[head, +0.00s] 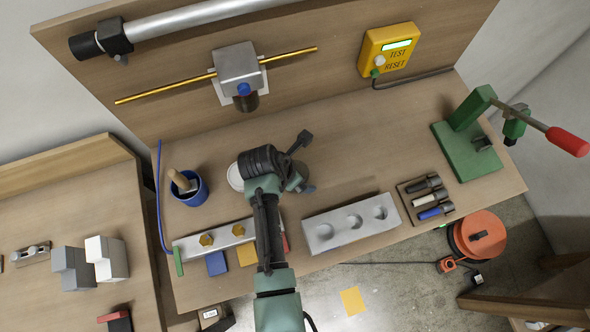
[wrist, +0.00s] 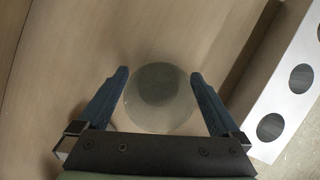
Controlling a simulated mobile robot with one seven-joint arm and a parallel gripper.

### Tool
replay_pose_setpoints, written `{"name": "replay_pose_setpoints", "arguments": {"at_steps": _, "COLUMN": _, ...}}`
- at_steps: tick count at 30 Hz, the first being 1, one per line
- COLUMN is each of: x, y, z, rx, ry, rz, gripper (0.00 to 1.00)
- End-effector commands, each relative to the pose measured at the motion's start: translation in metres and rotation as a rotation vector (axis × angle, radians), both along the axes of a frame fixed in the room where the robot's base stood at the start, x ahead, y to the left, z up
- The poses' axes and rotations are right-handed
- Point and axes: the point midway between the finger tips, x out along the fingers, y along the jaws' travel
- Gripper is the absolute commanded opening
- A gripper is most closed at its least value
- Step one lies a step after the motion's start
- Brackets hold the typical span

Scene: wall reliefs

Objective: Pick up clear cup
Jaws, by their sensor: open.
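The clear cup (wrist: 160,98) shows in the wrist view as a round, see-through grey-green shape with a darker disc inside. It stands on the wooden bench top. My gripper (wrist: 159,74) is open, with one blue finger on each side of the cup. I cannot tell whether either finger touches it. In the head view my gripper (head: 303,183) is over the middle of the bench, and my arm hides most of what is under it, so the cup cannot be made out clearly there.
A grey block with round holes (head: 318,234) lies right of my gripper; it also shows in the wrist view (wrist: 252,128). A pale round item (head: 235,177) is partly behind my arm. A blue cup (head: 195,195) stands left. A green press (head: 472,150) stands far right.

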Motion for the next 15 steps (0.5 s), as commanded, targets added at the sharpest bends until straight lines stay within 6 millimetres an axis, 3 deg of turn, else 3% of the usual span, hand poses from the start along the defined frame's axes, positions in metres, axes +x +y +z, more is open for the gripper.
{"name": "replay_pose_setpoints", "arguments": {"at_steps": 10, "x": 0.0013, "y": -0.002, "z": -0.0054, "rx": 0.0, "ry": 0.0, "rz": -0.001, "gripper": 0.98}}
{"name": "replay_pose_setpoints", "arguments": {"at_steps": 15, "x": 0.0012, "y": -0.0019, "z": -0.0054, "rx": 0.0, "ry": 0.0, "rz": -0.001, "gripper": 0.68}}
